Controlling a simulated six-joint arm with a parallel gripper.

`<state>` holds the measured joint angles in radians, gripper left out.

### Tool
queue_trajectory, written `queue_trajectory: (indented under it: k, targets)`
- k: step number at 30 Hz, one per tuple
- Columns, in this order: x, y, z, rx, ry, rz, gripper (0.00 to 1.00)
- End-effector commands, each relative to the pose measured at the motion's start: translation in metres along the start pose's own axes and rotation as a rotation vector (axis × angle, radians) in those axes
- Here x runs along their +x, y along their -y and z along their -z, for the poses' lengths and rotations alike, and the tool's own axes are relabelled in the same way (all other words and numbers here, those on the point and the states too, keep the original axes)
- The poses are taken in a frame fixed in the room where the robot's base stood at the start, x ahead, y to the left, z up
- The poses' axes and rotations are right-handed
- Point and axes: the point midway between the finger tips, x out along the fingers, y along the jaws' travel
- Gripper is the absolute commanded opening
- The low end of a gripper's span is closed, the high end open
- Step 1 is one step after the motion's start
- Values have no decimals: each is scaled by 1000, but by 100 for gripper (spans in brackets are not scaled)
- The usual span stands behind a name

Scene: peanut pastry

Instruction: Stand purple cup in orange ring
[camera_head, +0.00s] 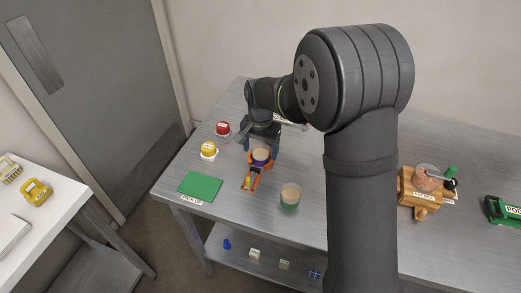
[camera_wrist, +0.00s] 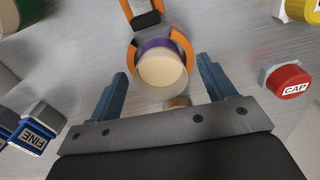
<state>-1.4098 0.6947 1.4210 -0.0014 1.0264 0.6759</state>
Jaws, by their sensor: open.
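The purple cup (camera_head: 261,158), with a beige top, stands upright at the orange ring (camera_head: 249,179) on the table. In the wrist view the cup (camera_wrist: 160,68) shows its purple side, and arcs of the orange ring (camera_wrist: 182,42) curve around it on both sides. The cup appears to be inside the ring; how deep it sits cannot be told. My gripper (camera_head: 262,149) is at the cup. In the wrist view my gripper (camera_wrist: 162,66) is open, its blue fingers on either side of the cup with gaps between.
A green cup (camera_head: 290,197) stands to the right. A green mat (camera_head: 200,186) lies at front left. Yellow (camera_head: 209,150) and red (camera_head: 222,129) capped items stand to the left. A wooden box (camera_head: 414,192) stands right. Blue "FINE" item (camera_wrist: 35,132) is near my gripper.

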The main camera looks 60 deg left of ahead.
Motion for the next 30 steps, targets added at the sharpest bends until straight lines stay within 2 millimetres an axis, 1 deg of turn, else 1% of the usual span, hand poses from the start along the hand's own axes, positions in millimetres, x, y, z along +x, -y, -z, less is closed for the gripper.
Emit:
queue_trajectory:
  k: [18,30]
  targets:
    - [-38,0,0,0,-1,1,76]
    - [-59,0,0,0,0,0,76]
